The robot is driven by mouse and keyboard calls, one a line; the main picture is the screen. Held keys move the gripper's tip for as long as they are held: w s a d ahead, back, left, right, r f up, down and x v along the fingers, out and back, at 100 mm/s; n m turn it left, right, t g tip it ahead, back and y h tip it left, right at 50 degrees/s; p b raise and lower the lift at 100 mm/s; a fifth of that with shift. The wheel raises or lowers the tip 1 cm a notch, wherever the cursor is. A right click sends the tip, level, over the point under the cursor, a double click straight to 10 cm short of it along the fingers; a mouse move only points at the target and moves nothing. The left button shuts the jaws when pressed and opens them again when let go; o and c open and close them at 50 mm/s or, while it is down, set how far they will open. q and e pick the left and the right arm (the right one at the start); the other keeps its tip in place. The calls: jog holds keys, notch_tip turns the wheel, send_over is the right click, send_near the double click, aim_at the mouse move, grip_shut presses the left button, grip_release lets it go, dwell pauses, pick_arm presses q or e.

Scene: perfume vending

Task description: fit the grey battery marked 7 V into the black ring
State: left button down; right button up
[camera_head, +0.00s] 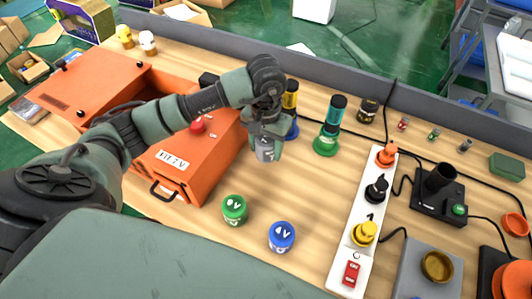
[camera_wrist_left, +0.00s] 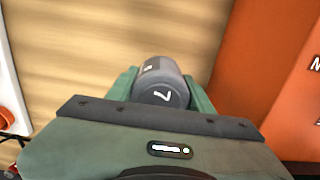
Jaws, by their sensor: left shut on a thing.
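The grey battery (camera_head: 265,149) is between the fingers of my left gripper (camera_head: 266,140), upright above the wooden table in the head view. In the left wrist view the battery (camera_wrist_left: 160,88) shows a white 7 on its end, and the green fingers of my left gripper (camera_wrist_left: 160,90) close on both its sides. A short black round piece (camera_head: 368,110), which looks like the black ring, stands at the back of the table, to the right of the gripper and apart from it. Its inside is hard to make out. My right gripper is not in view.
An orange toolbox (camera_head: 185,165) stands left. A green can (camera_head: 235,209) and blue can (camera_head: 282,236) stand in front. A white power strip (camera_head: 345,247) lies right.

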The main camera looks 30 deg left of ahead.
aim_at(267, 165)
pick_arm(q)
jog(key=shift+d+f, duration=0.1)
jog(key=shift+f, duration=0.15)
notch_tip(267, 165, down, 4)
jog(key=shift+r+p, duration=0.2)
jog(key=shift+p, duration=0.3)
jog(key=shift+f, duration=0.3)
jog(key=c, duration=0.6)
grip_release()
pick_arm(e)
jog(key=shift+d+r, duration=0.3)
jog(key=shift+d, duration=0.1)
